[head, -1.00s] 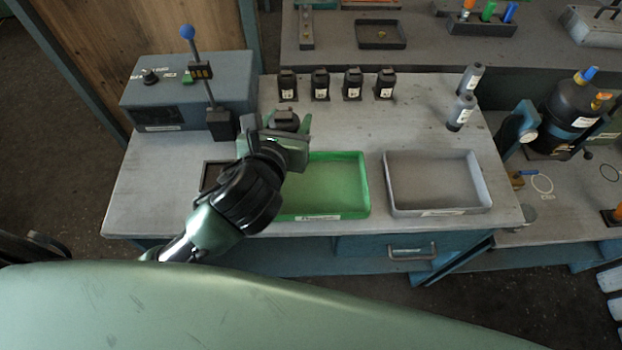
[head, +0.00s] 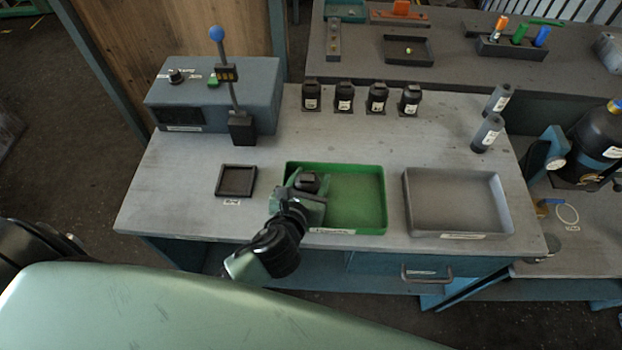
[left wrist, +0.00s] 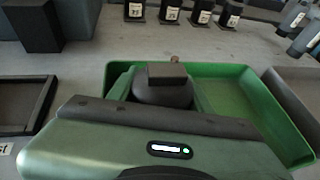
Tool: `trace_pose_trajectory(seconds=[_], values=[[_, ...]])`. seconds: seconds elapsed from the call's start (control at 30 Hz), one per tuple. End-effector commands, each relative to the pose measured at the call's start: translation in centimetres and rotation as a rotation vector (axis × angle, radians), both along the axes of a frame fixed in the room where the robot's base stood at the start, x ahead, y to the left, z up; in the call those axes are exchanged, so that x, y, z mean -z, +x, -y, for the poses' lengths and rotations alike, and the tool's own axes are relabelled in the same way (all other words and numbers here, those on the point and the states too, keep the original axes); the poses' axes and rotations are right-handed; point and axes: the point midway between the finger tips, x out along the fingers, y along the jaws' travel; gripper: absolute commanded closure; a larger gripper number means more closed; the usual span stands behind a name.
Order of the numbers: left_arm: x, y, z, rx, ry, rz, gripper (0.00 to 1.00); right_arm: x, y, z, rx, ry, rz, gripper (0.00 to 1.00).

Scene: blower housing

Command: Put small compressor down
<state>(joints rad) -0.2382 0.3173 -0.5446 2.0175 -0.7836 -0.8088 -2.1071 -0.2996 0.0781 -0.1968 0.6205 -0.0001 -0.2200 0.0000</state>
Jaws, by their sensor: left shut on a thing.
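The small compressor (head: 307,182), a dark, rounded body with a flat block on top, is between the fingers of my left gripper (head: 309,186). It also shows in the left wrist view (left wrist: 167,86), with a green finger on each side. My left gripper is shut on it, at the left part of the green tray (head: 376,205). The compressor's underside is hidden, so I cannot tell whether it touches the tray floor. The right part of the green tray is empty. My right gripper is not in view.
A grey tray (head: 507,206) stands empty to the right and a small dark tray (head: 237,181) to the left. Several black labelled units (head: 344,98) stand in a row behind. A control box (head: 205,95) with a blue-knobbed lever (head: 217,34) is at back left.

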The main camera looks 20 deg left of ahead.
Motion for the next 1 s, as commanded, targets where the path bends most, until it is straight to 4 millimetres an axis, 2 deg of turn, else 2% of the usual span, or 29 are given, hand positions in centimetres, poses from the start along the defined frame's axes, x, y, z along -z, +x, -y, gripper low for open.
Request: trace_pose_trajectory(seconds=[0.13,0.37,0.4,0.47,0.5,0.87,1.0], values=[[0.0,0.1,0.0,0.001,-0.002,0.005,1.00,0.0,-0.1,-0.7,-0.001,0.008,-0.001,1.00],[0.2,0.1,0.0,0.000,-0.002,0.004,1.00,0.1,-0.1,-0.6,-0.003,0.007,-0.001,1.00],[0.4,0.0,0.0,0.001,-0.001,0.001,0.48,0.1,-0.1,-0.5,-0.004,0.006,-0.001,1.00],[0.4,0.0,0.0,0.000,-0.002,0.001,0.31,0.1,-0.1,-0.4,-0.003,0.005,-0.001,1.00],[0.4,0.0,0.0,0.000,-0.002,0.001,0.29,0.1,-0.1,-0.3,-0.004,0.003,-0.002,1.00],[0.0,-0.1,0.0,0.001,-0.001,0.001,0.29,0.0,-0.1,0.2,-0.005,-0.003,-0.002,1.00],[-0.5,-2.0,0.2,0.001,-0.002,-0.001,0.29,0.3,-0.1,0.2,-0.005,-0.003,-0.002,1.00]])
